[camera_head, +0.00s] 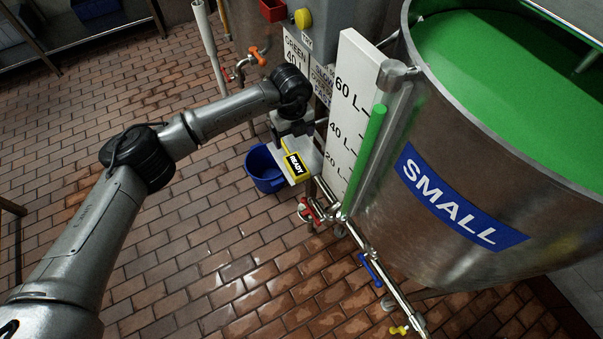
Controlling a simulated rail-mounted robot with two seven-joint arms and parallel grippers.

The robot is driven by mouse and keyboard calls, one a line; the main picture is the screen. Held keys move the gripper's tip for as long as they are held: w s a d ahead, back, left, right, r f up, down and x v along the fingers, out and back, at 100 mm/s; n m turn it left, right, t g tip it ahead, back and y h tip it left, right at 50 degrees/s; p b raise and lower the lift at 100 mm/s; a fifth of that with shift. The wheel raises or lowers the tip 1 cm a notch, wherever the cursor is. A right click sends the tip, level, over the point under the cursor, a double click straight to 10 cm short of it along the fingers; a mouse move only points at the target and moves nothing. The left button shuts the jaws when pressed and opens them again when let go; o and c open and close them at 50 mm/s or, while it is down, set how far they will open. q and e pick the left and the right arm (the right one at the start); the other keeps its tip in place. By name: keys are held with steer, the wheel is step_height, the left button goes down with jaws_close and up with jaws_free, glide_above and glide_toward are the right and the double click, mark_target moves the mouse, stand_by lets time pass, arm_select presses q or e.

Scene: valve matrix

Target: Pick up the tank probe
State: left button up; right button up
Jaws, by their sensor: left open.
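A small yellow device with a black display reading READY (294,163), which looks like the tank probe, rests on a pale grey shelf (308,152) beside the gauge board. My left arm reaches in from the left. My left gripper (290,136) is open, pointing down just above and behind the yellow device. The wrist and gripper body hide part of the shelf, and I cannot tell whether the fingers touch the device. My right gripper is not in view.
A steel tank marked SMALL (455,200) holds green liquid (510,70). A white gauge board (350,90) and green sight tube (364,155) stand beside it. A pipe with red (310,210) and blue (370,270) valve handles runs below. A blue bucket (262,170) stands on the open brick floor.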

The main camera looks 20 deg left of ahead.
arm_select(q)
steer(key=b, duration=0.3)
glide_above(295, 163)
steer(key=f, duration=0.7)
steer(key=shift+w+a+f, duration=0.15)
steer(key=shift+a+f, duration=0.05)
steer(key=shift+a, duration=0.1)
steer(key=shift+f, duration=0.6)
steer(key=shift+d+f+b, duration=0.15)
steer(key=shift+f+b, duration=0.7)
steer(key=shift+f, duration=0.45)
steer(key=shift+d+f+b, duration=0.15)
steer(key=shift+f+b, duration=0.7)
steer(key=shift+f, duration=0.45)
steer(key=shift+r, duration=0.1)
steer(key=shift+c, duration=0.6)
steer(key=c, duration=0.9)
